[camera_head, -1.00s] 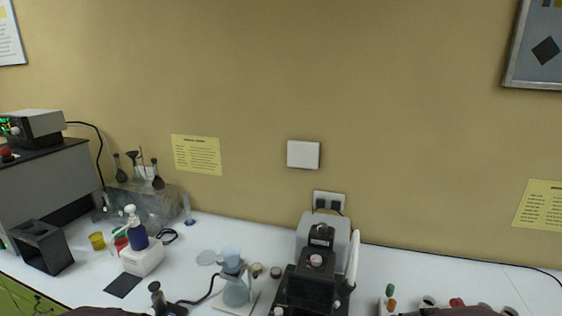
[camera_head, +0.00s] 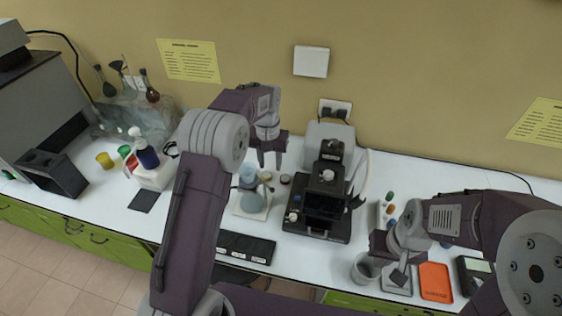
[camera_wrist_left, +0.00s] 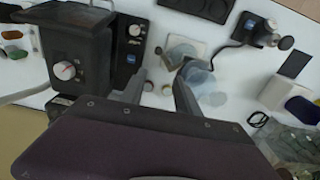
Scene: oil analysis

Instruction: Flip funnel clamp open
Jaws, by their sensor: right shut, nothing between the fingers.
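The pale blue funnel (camera_head: 248,177) sits on a glass flask (camera_head: 251,202) on a white base left of the black machine. In the left wrist view the translucent funnel and flask (camera_wrist_left: 196,72) lie just beyond the fingers. My left gripper (camera_head: 270,162) points down, behind and slightly right of the funnel in the head view. Its fingers are apart and empty, as the left wrist view (camera_wrist_left: 160,84) also shows. My right gripper (camera_head: 400,277) is shut and empty over the right side of the table.
The black machine (camera_head: 318,205) stands close to the right of the funnel. A white box with a blue bottle (camera_head: 146,155) is at left. A black tray (camera_head: 245,248) lies at the front edge. An orange tray (camera_head: 435,281) and a grey cup (camera_head: 365,268) are at right.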

